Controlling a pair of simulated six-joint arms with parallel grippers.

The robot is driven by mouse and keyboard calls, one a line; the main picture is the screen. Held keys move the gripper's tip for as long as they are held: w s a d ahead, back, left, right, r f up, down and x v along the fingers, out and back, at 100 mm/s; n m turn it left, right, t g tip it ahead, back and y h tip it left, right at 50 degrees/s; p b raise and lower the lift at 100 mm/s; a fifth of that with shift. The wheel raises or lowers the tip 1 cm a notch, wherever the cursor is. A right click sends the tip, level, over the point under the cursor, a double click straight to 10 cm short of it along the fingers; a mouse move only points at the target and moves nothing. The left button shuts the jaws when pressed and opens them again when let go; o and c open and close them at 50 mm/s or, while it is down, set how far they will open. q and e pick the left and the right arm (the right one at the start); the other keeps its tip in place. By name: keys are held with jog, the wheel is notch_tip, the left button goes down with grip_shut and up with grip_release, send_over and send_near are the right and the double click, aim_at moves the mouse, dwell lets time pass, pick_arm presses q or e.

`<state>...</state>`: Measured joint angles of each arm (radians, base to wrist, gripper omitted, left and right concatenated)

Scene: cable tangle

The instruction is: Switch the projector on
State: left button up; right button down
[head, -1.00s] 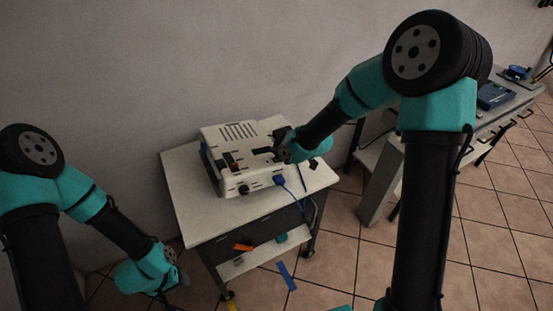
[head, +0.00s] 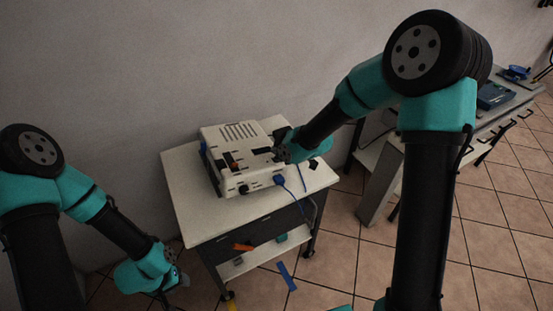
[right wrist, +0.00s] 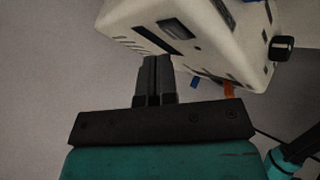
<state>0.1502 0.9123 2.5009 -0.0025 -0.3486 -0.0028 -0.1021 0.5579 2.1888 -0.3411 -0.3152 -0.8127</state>
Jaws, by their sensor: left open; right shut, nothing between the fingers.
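The white projector (head: 240,155) sits on top of a small white cart (head: 190,215). Its front shows a dark round knob (head: 244,189) and a blue plug (head: 280,180) with a blue cable hanging down. My right gripper (head: 282,152) is at the projector's right side, shut and empty. In the right wrist view its closed fingers (right wrist: 155,75) point at the projector body (right wrist: 190,55); whether they touch it I cannot tell. My left gripper (head: 178,276) hangs low left of the cart, away from the projector, and is open.
The cart's lower shelf (head: 250,260) holds an orange piece (head: 243,247) and a teal piece (head: 281,238). A blue strip (head: 287,276) lies below the cart. A long bench (head: 385,185) with a blue box (head: 494,96) stands to the right. The tiled floor between is open.

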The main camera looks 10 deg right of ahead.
jog(key=shift+f, duration=0.1)
jog(key=shift+f, duration=0.3)
jog(key=shift+a+f, duration=0.15)
jog(key=shift+f, duration=0.2)
dwell(1.2)
jog(key=shift+r, duration=0.8)
jog(key=shift+r, duration=0.1)
jog(key=shift+w+d+r, duration=0.1)
jog(key=shift+d+r, duration=0.1)
jog(key=shift+r, duration=0.6)
jog(key=shift+s+d+r, duration=0.1)
jog(key=shift+d+r, duration=0.05)
jog(key=shift+r, duration=0.6)
jog(key=shift+w+d+r, duration=0.1)
jog(key=shift+d+r, duration=0.1)
jog(key=shift+r, duration=0.6)
